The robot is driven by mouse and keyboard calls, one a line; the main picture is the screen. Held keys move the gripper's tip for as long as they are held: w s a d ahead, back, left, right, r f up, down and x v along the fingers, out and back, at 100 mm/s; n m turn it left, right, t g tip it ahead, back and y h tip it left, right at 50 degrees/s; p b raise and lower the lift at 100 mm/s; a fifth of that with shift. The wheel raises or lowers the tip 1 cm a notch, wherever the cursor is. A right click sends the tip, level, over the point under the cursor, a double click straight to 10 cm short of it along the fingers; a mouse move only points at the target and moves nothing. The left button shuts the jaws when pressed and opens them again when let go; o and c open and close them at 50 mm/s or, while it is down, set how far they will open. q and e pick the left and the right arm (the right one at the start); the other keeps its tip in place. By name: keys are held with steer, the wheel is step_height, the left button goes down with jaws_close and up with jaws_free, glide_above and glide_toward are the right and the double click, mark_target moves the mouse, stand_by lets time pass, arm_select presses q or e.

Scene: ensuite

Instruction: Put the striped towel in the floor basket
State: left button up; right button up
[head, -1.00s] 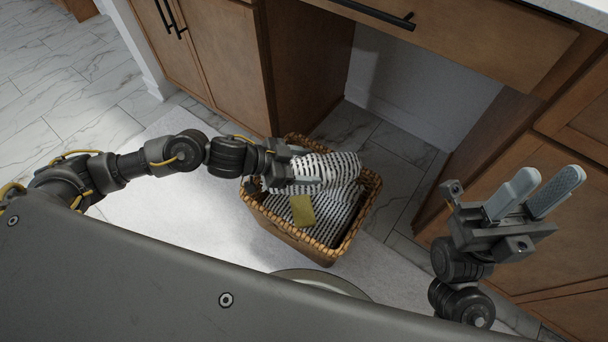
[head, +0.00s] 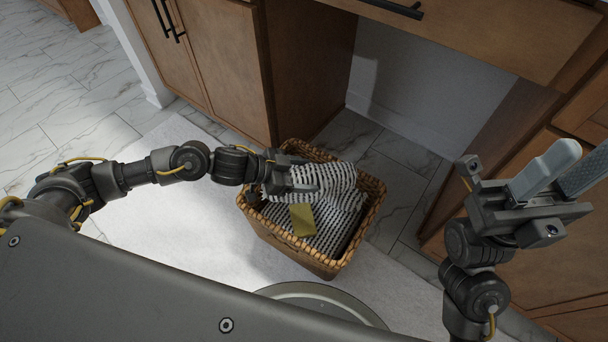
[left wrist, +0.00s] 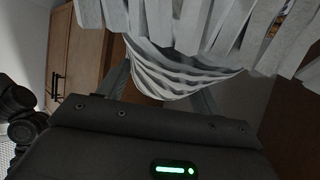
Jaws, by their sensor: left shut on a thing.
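The striped towel (head: 338,178), black and white, is bunched inside the wicker floor basket (head: 368,222). My left gripper (head: 290,180) is over the basket's left part and shut on the towel's upper left. The towel sags between its fingers in the left wrist view (left wrist: 185,72). Striped cloth also covers the basket's inside below; I cannot tell whether it is the same towel. A flat yellow-olive piece (head: 302,220) lies on this cloth. My right gripper (head: 585,150) is open and empty at the right, well away from the basket.
The basket stands on a pale mat (head: 190,225) over marble tiles. Wooden cabinets (head: 215,65) rise behind and left, with a drawer (head: 470,30) overhanging an open recess. Another cabinet (head: 540,255) is close to my right arm. A round pale-rimmed object (head: 320,292) is in front of the basket.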

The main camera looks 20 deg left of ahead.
arm_select(q)
steer(key=shift+f, duration=0.15)
steer(key=shift+f, duration=0.4)
steer(key=o, duration=1.1)
steer(key=shift+o, duration=0.2)
